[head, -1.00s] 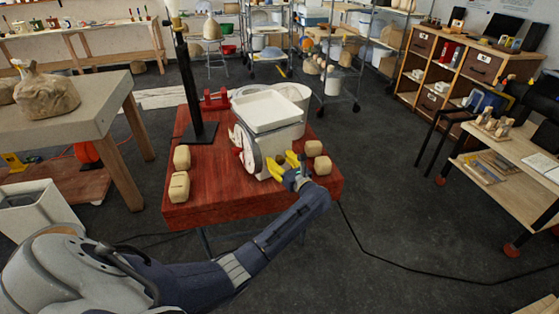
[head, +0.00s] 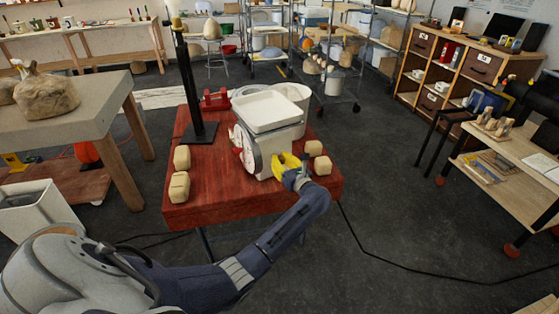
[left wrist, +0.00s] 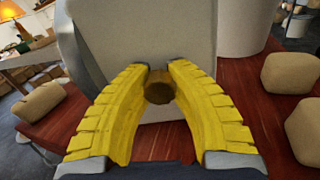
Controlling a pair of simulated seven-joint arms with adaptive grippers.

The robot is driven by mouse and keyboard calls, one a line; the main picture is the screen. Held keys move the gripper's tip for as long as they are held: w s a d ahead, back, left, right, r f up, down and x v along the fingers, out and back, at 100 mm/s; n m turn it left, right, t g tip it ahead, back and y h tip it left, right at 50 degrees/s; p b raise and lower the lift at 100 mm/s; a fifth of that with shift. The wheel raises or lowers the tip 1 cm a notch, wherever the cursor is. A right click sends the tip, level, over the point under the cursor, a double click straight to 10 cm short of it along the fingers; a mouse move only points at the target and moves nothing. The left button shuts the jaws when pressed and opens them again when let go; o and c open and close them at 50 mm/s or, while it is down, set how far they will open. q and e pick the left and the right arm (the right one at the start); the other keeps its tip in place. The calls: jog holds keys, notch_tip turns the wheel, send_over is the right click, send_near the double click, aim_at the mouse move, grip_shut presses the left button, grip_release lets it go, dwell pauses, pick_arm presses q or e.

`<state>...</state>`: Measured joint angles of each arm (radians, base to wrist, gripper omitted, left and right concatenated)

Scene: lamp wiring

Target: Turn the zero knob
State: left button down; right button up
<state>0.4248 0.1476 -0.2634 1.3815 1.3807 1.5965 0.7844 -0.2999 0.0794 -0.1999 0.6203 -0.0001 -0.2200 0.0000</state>
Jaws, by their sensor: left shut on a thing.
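The white kitchen scale (head: 262,150) with a square tray on top stands on the red table. Its round dial faces left in the head view. The zero knob (left wrist: 159,88) is a small round brown knob on the scale's pale side wall, seen in the left wrist view. My left gripper (head: 284,165) has yellow fingers and is at the scale's right side. In the left wrist view its fingertips (left wrist: 159,70) are closed in on both sides of the knob and hold it. The knob is hidden behind the fingers in the head view. My right gripper is not seen.
Tan blocks (head: 322,165) sit on the red table (head: 225,205), close to the right of the left gripper, and more sit at the left. A black post (head: 190,90) stands at the left rear. A white bucket (head: 293,97) is behind the scale.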

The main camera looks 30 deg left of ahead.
pick_arm(q)
jog(key=shift+f, duration=0.1)
jog(key=c, duration=1.1)
grip_release()
jog(key=shift+o, duration=0.2)
jog(key=shift+d, duration=0.1)
jog(key=v, duration=1.2)
